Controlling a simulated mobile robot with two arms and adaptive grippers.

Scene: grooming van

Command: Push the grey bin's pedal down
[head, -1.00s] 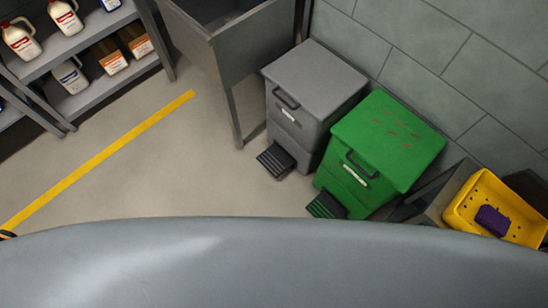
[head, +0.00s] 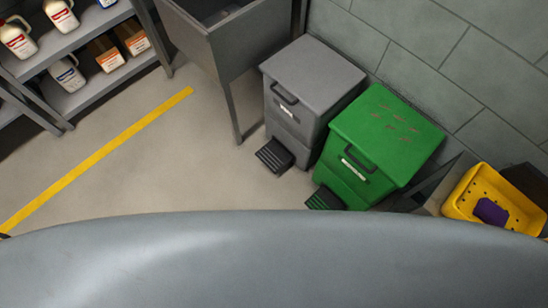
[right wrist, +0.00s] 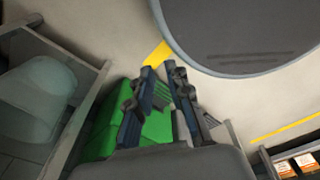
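The grey bin (head: 299,115) stands against the tiled wall in the head view with its lid down. Its black ribbed pedal (head: 275,156) sticks out at the foot of its front, and nothing touches it. The green bin (head: 377,145) stands close on its right, with its own pedal (head: 325,199) partly cut off by my body. My right gripper (right wrist: 163,69) shows only in the right wrist view, with its fingers apart and empty. Beyond them lie the green bin (right wrist: 98,136) and its ribbed pedal (right wrist: 161,96). My left gripper is in neither view.
A grey metal tub on legs (head: 232,44) stands left of the grey bin. Shelves (head: 104,80) with bottles are at upper left. A yellow basket (head: 467,198) with a purple item (head: 490,211) is at right. The floor left of the pedal, with a yellow line (head: 100,155), is clear.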

